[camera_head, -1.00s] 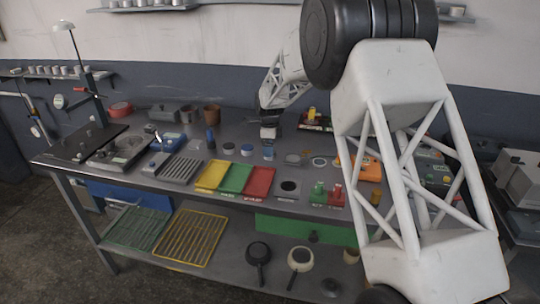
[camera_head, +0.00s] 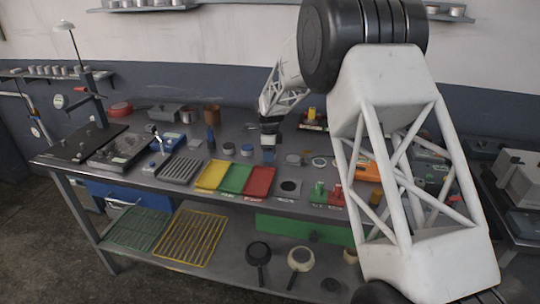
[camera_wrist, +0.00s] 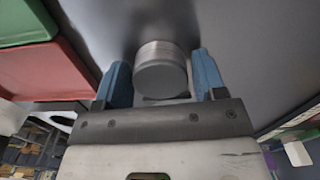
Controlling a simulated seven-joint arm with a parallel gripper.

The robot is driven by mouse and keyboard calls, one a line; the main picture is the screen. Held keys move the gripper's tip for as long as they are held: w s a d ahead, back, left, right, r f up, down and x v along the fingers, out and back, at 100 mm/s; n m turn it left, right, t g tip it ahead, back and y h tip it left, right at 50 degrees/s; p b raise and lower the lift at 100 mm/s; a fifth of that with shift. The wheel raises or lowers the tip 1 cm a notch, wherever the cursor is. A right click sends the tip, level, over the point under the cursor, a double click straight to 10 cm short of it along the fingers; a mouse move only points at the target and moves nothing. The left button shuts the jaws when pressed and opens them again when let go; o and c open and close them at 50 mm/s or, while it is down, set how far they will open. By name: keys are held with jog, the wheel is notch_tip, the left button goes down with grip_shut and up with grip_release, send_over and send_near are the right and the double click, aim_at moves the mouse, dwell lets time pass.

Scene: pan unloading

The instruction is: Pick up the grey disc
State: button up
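A grey disc-like cylinder (camera_wrist: 160,76) with a flat round face and a ridged metallic side shows in the wrist view. It stands between the two blue fingers of my gripper (camera_wrist: 159,64), with a narrow gap visible on each side. My gripper is open around it; I see no clear contact. In the head view my gripper (camera_head: 268,150) is low over the bench, right behind the red tray, and its fingers hide what is between them. Another low grey round piece (camera_head: 293,159) lies just right of my gripper in the head view.
Yellow (camera_head: 213,175), green (camera_head: 235,179) and red (camera_head: 259,182) trays lie in front of my gripper on the bench (camera_head: 150,182). A blue-topped round piece (camera_head: 247,149) stands to its left. A pale ring (camera_head: 319,162) and an orange item (camera_head: 368,170) lie to the right.

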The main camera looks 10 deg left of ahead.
jog(key=c, duration=0.7)
jog(key=shift+o, duration=0.2)
jog(key=shift+r, duration=0.1)
jog(key=shift+r, duration=1.8)
jog(key=s+d, duration=0.2)
jog(key=s, duration=0.2)
jog(key=s+d, duration=0.2)
jog(key=s, duration=0.3)
jog(key=s+d+r, duration=0.1)
jog(key=s+d, duration=0.1)
jog(key=s, duration=0.3)
jog(key=shift+s+d+r, duration=0.1)
jog(key=shift+s+d, duration=0.15)
jog(key=shift+d, duration=0.1)
